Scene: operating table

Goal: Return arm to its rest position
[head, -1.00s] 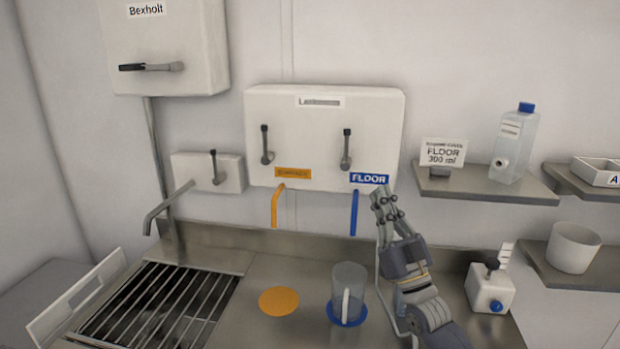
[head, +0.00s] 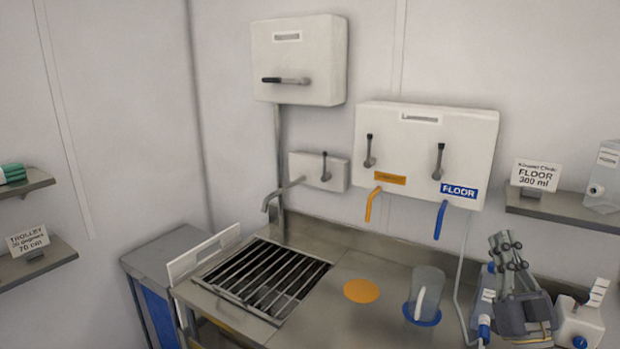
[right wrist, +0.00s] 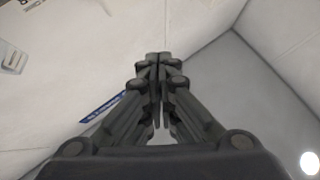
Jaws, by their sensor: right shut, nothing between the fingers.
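My right gripper (head: 507,243) is raised over the right part of the steel counter, fingers pointing up. Its fingers are closed together with nothing between them, as the right wrist view (right wrist: 159,62) also shows. It is apart from the clear jug (head: 428,283), which stands upright on the blue disc (head: 423,318) to its left. My left gripper is not in either view.
The counter (head: 345,262) holds an orange disc (head: 361,291) and a sink grate (head: 262,278). A wall dispenser (head: 425,150) with orange and blue spouts hangs above.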

